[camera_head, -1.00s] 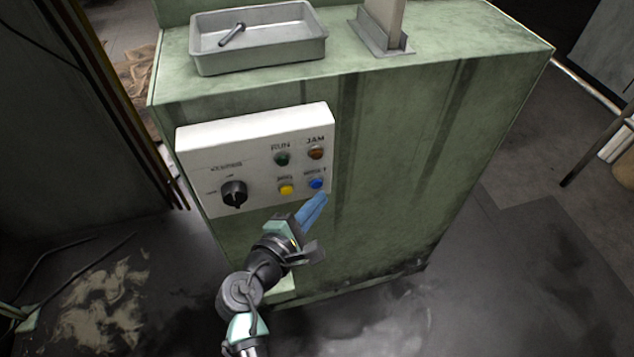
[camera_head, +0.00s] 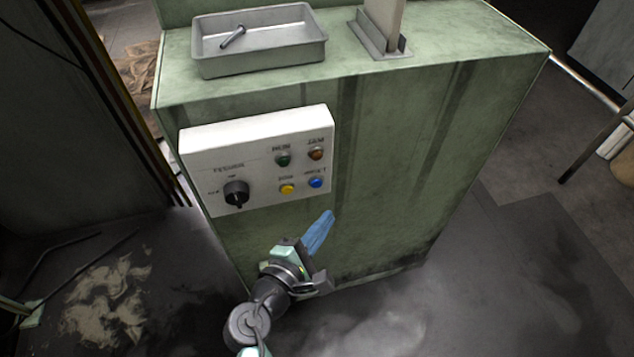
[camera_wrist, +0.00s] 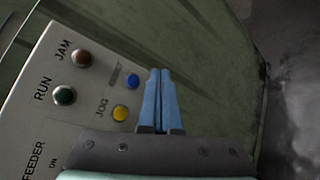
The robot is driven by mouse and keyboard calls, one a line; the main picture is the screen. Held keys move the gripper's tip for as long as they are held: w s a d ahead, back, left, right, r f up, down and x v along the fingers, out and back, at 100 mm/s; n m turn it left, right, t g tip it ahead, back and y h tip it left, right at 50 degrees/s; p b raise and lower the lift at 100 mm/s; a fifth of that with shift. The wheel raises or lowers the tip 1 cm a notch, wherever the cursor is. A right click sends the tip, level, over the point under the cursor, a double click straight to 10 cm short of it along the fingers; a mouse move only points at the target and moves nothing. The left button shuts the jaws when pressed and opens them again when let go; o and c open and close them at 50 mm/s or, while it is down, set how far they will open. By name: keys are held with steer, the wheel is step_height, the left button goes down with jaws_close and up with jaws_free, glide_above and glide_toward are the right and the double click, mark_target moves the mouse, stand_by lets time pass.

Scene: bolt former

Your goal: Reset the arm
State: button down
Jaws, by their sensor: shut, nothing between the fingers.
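My gripper (camera_head: 329,216) has blue fingers that are shut with nothing between them. In the head view it is in front of the green machine, a little below the white control panel (camera_head: 222,148) and apart from it. In the wrist view the shut fingertips (camera_wrist: 160,72) show to the right of the panel's blue button (camera_wrist: 132,81). The same panel carries a yellow JOG button, a green RUN light, an amber JAM light and a black FEEDER knob (camera_head: 236,192).
The green machine cabinet (camera_head: 400,130) fills the middle. A grey metal tray (camera_head: 262,62) with one bolt (camera_head: 233,37) stands on its top, left of an upright post in a bracket (camera_head: 380,40). Dark floor lies open to the right.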

stand_by(0.3)
steer(key=w+r+m+t, duration=0.1)
steer(key=w+r+m, duration=0.1)
steer(key=r, duration=0.4)
steer(key=w+r+m+t, duration=0.1)
steer(key=w+r+m, duration=0.1)
steer(key=r, duration=0.4)
steer(key=w+r+m+y, duration=0.1)
steer(key=w+r+m, duration=0.1)
steer(key=r+m, duration=0.2)
step_height(320, 180, up, 2)
steer(key=shift+w+t, duration=0.15)
steer(key=shift+t, duration=0.25)
steer(key=s+r+m+t+y, duration=0.1)
steer(key=s+r+m+t, duration=0.15)
steer(key=r, duration=0.75)
steer(key=s+r+m+t+y, duration=0.1)
steer(key=s+r+m+t, duration=0.15)
steer(key=r, duration=0.75)
steer(key=s+r+m+t+y, duration=0.15)
steer(key=r+m, duration=0.25)
steer(key=r, duration=0.6)
steer(key=s+a+r+m+t+y, duration=0.1)
steer(key=s+r+t+y, duration=0.2)
steer(key=s+r, duration=0.5)
steer(key=shift+s+r+m+t, duration=0.3)
steer(key=shift+s+r+t, duration=0.1)
steer(key=shift+r+t, duration=0.4)
steer(key=shift+a, duration=0.1)
